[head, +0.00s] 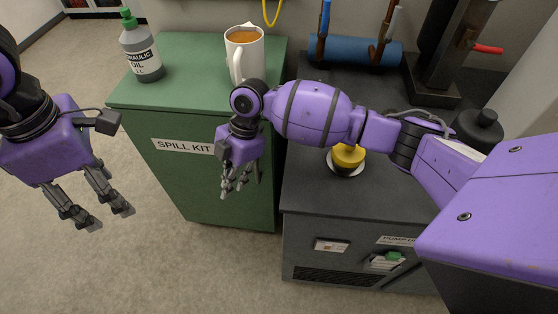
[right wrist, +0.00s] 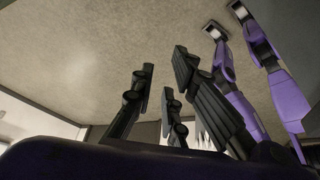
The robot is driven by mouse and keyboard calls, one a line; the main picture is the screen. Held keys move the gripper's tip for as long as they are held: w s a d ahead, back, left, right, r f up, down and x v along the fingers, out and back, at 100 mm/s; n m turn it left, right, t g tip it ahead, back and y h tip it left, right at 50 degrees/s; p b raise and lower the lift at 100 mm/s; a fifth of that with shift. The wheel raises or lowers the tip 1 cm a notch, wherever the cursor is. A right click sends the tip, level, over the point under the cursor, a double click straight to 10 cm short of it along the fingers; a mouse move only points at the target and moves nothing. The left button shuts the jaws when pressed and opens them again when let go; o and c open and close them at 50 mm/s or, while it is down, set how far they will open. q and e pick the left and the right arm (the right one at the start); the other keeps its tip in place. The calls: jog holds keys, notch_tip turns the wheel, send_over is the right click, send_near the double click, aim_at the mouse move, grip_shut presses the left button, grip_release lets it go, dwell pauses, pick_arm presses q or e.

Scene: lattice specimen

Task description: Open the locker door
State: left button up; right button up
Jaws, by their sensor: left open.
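The green locker (head: 200,185) marked "SPILL KIT" stands in the middle of the head view. Its front looks closed, and I cannot clearly make out a handle. My right gripper (head: 236,182) is in front of the right part of that front, fingers pointing down and hiding some of it. I cannot tell whether it touches the door. In the right wrist view its fingers (right wrist: 160,85) are spread apart with nothing between them. My left gripper (head: 96,212) is open and empty over the floor, left of the locker.
A grey hydraulic oil bottle (head: 141,50) and a white mug (head: 244,58) of brown liquid stand on the locker. The floor (head: 130,270) in front is clear.

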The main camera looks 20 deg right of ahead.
jog(key=shift+o, duration=1.3)
jog(key=a+t+y, duration=0.2)
jog(key=a+y, duration=0.3)
jog(key=a, duration=1.2)
jog(key=shift+s+a+f+m, duration=0.3)
jog(key=shift+s+f+m, duration=0.1)
jog(key=shift+s+f, duration=0.05)
jog(key=a+r+m+t+y, duration=0.2)
jog(key=a+r+t+y, duration=0.1)
jog(key=a, duration=0.3)
jog(key=a+r+m+t+y, duration=0.2)
jog(key=a+r+t+y, duration=0.15)
jog(key=a, duration=0.35)
jog(key=w+d+f+m+t+h, duration=0.3)
jog(key=w+d+m+t, duration=0.2)
jog(key=w+d+m, duration=0.1)
jog(key=m+t+h, duration=0.5)
jog(key=m+h, duration=1.1)
jog(key=h, duration=0.3)
send_near(257, 171)
jog(key=shift+y, duration=0.25)
jog(key=x, duration=1)
jog(key=shift+w+d, duration=0.15)
jog(key=shift+w, duration=0.2)
jog(key=shift+c, duration=0.2)
